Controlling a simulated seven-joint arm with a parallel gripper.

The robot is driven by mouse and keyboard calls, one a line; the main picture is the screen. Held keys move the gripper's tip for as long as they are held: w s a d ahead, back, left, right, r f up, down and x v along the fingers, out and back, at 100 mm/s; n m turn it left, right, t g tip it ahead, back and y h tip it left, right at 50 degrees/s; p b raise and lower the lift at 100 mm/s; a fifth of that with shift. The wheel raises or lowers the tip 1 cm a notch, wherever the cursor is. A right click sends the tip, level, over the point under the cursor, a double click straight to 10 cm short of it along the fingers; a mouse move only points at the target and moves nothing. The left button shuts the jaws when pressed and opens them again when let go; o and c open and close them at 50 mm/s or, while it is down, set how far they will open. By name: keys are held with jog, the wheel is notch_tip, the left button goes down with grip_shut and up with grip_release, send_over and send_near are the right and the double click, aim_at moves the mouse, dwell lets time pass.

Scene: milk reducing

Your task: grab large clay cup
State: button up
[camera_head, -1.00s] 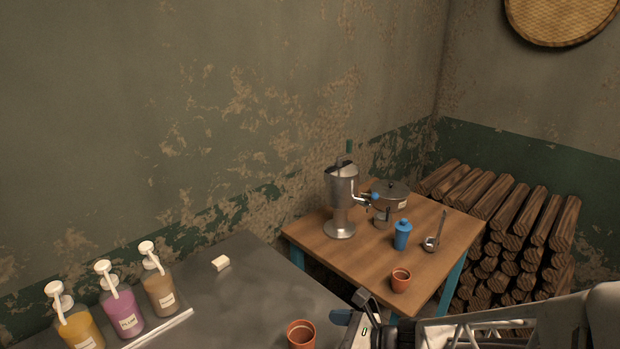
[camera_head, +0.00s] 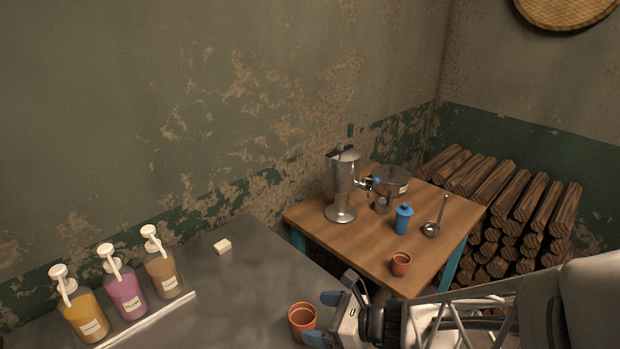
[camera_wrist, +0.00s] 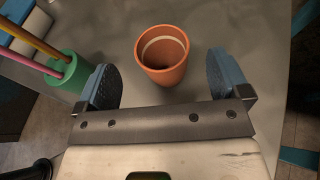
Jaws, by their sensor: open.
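A terracotta clay cup (camera_head: 301,318) stands upright on the grey counter, at the bottom middle of the head view. In the wrist view the same cup (camera_wrist: 162,58) is just ahead of my gripper, roughly between the lines of its two fingers, and its inside looks empty. My gripper (camera_wrist: 166,82) is open, with blue finger pads apart and nothing held. In the head view my gripper (camera_head: 322,318) is close beside the cup on its right. A second clay cup (camera_head: 400,264), looking smaller, stands on the wooden table near its front edge.
The wooden table (camera_head: 365,249) holds a metal dispenser (camera_head: 342,184), a pot, a blue shaker (camera_head: 403,219) and a ladle. A green holder (camera_wrist: 68,76) with sticks is left of the fingers.

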aim_at(292, 312)
jog(key=shift+x, duration=2.4)
jog(key=shift+w, duration=0.1)
jog(key=c, duration=1)
jog(key=shift+r, duration=0.1)
jog(key=shift+r, duration=4.95)
